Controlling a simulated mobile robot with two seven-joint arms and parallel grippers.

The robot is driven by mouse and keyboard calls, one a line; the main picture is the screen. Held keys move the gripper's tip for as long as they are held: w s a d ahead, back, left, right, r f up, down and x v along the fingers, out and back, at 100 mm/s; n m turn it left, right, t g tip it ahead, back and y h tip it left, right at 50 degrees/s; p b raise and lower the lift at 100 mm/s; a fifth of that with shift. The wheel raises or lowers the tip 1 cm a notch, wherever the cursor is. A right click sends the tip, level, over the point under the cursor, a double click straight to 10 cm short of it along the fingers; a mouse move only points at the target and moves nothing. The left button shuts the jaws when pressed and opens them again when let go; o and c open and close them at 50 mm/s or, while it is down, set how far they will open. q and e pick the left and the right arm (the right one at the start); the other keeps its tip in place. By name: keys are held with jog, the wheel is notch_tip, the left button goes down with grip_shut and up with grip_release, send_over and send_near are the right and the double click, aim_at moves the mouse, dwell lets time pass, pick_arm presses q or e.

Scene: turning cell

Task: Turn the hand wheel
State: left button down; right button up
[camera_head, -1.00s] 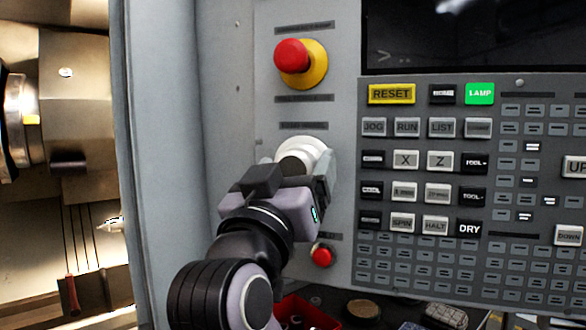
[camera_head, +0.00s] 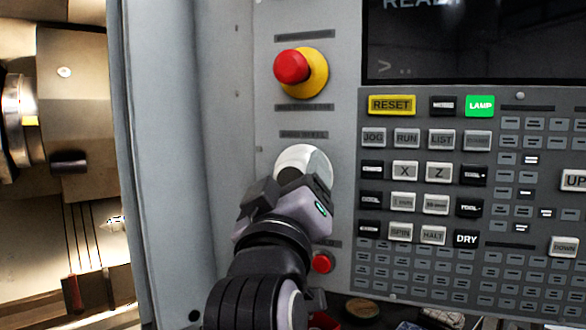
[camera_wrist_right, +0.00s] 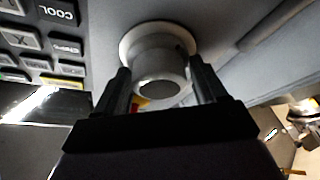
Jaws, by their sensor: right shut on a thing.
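The hand wheel (camera_head: 306,158) is a pale round knob on the grey control panel, below the red and yellow emergency button. My right gripper (camera_head: 293,188) reaches up to it from below and covers its lower part. In the right wrist view the hand wheel's grey hub (camera_wrist_right: 158,68) sits between the two dark fingers of my right gripper (camera_wrist_right: 160,88), one on each side. The gripper is shut on the hub. My left gripper is not in view.
The emergency button (camera_head: 292,66) is above the wheel and a small red button (camera_head: 323,262) is below it. Rows of keys, with a yellow RESET key (camera_head: 392,104) and a lit green LAMP key (camera_head: 480,105), lie to the right. The machine's chuck (camera_head: 22,125) shows at the left.

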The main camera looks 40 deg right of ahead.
jog(key=shift+n+t+y+p, duration=0.3)
jog(key=shift+n+y, duration=0.3)
jog(key=shift+n, duration=0.9)
jog(key=o, duration=0.8)
jog(key=shift+c, duration=0.2)
